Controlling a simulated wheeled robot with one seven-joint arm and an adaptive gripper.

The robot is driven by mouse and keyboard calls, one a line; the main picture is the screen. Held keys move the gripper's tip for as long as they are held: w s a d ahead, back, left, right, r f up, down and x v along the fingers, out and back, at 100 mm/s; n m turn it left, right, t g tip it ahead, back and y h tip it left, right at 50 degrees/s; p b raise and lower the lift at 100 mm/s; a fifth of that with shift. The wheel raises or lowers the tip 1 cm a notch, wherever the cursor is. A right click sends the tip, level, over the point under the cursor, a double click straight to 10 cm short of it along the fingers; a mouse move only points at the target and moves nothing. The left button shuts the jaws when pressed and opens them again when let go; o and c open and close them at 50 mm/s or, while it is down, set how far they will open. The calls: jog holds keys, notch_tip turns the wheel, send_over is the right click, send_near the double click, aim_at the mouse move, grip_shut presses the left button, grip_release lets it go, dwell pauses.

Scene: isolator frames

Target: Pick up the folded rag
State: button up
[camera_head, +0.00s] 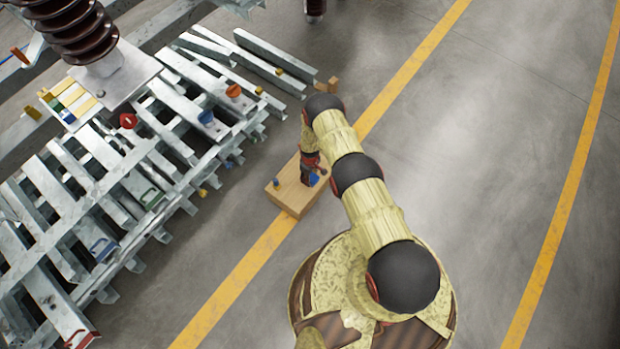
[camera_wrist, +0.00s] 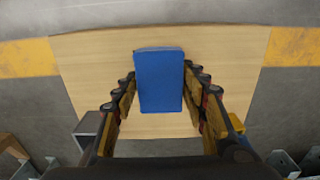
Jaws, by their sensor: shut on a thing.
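The folded rag (camera_wrist: 160,80) is a blue rectangular block in the wrist view, over the wooden board. It also shows as a small blue patch in the head view (camera_head: 314,179), beside my gripper (camera_head: 311,172). In the wrist view my gripper (camera_wrist: 160,88) has one finger on each side of the rag, closed on its edges. I cannot tell whether the rag rests on the wood or is just above it.
The wooden block (camera_head: 288,192) stands on the floor across a yellow line (camera_head: 240,268). A galvanized steel frame (camera_head: 150,150) with coloured handles fills the left. Open floor (camera_head: 490,150) lies to the right.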

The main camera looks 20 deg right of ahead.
jog(key=s+r+p, duration=0.1)
jog(key=r, duration=0.1)
jog(key=s+r+p, duration=0.1)
jog(key=s+r, duration=0.1)
jog(key=s+r+p, duration=0.1)
jog(key=r, duration=0.1)
jog(key=shift+s+d+r+p, duration=0.25)
jog(key=shift+s+r+p, duration=0.1)
jog(key=shift+s, duration=0.05)
jog(key=s+d+r+p, duration=0.1)
jog(key=s+r+p, duration=0.2)
jog(key=s, duration=0.6)
jog(key=shift+r, duration=0.2)
jog(key=o, duration=0.6)
jog(key=c, duration=0.3)
